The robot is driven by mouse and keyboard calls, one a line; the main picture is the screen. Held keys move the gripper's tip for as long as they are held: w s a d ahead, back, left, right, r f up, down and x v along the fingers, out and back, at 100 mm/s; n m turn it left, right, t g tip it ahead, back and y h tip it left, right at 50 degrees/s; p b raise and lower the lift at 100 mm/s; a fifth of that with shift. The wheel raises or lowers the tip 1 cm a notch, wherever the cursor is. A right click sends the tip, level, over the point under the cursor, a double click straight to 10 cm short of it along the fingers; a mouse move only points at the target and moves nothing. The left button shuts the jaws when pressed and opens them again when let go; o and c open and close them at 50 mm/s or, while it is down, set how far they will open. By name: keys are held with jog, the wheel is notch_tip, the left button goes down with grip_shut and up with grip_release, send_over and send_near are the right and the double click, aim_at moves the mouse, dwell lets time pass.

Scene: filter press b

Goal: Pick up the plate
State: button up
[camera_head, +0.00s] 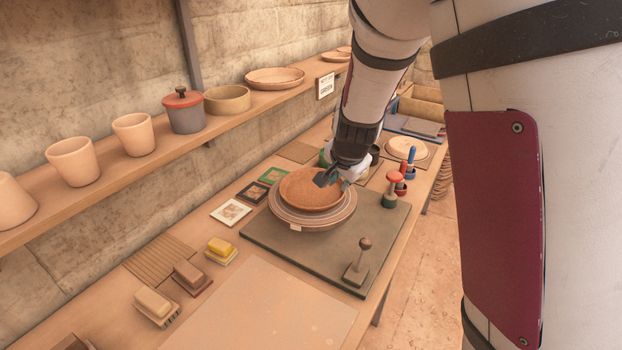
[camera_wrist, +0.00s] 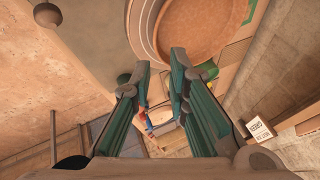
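The plate (camera_head: 311,188) is a round, shallow terracotta dish with a raised rim. It lies on a pale, ringed round turntable (camera_head: 286,214) standing on a dark green board. My gripper (camera_head: 336,179) is over the plate's far right rim in the head view. In the wrist view the two green fingers of my gripper (camera_wrist: 159,65) are spread with a gap between them. The plate (camera_wrist: 198,27) shows just past the fingertips, its near rim close to the right one. I cannot tell whether a finger touches it.
A small knobbed lever (camera_head: 360,262) stands on the board's front part, and a red-topped stand (camera_head: 392,188) is at its right. Framed tiles (camera_head: 231,212) lie left of the turntable. A wall shelf (camera_head: 110,167) carries pots above.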

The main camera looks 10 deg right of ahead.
jog(key=b, duration=0.3)
send_over(335, 202)
jog(key=s, duration=0.2)
notch_tip(335, 202, down, 7)
jog(key=shift+s+a+r, duration=0.1)
jog(key=shift+s, duration=0.05)
jog(key=shift+a+b+x, duration=0.15)
jog(key=shift+b+x, duration=0.1)
jog(key=shift+x, duration=1.05)
jog(key=shift+a+b+x, duration=0.1)
jog(key=shift+b+x, duration=0.15)
jog(key=shift+x, duration=1.1)
jog(key=shift+s+d, duration=0.15)
jog(key=shift+s, duration=0.05)
grip_shut()
